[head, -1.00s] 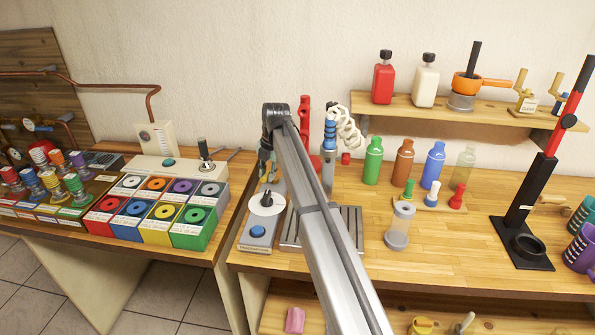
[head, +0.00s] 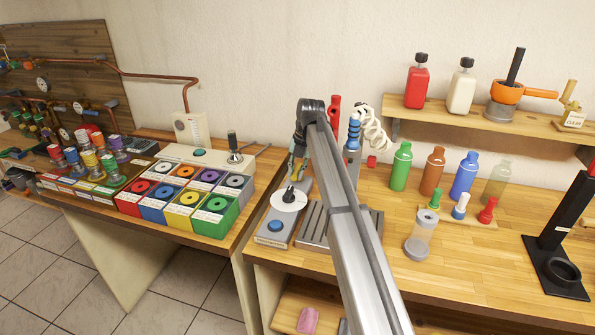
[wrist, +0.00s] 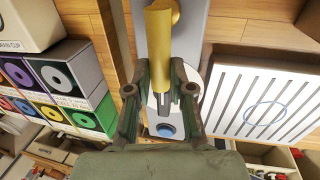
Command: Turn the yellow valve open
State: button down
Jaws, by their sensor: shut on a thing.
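My gripper (wrist: 160,85) is shut on a plain yellow, rod-shaped thing (wrist: 167,25) in the wrist view. In the head view my gripper (head: 298,150) hangs above the white dial (head: 288,199) at the left end of the right bench, and a small yellow edge shows beside the fingers. I cannot tell whether the held thing is a valve part. A wooden board (head: 75,52) with copper pipe, gauges and small coloured valve handles (head: 33,120) stands at the far left, well away from my gripper. No yellow valve can be made out clearly there.
The left bench carries coloured boxes (head: 183,213) and several coloured-topped holders (head: 88,160). A slotted tray (head: 318,225) is right of the dial, with bottles (head: 465,174) farther right. Tiled floor (head: 60,270) is clear at the lower left.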

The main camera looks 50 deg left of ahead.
jog(key=c, duration=1)
grip_release()
jog(key=r, duration=0.4)
jog(key=w+d+r, duration=0.1)
jog(key=r, duration=0.3)
jog(key=d+r, duration=0.1)
jog(key=r, duration=0.2)
jog(key=shift+w+r, duration=0.15)
jog(key=shift+r, duration=0.25)
jog(key=shift+f, duration=0.1)
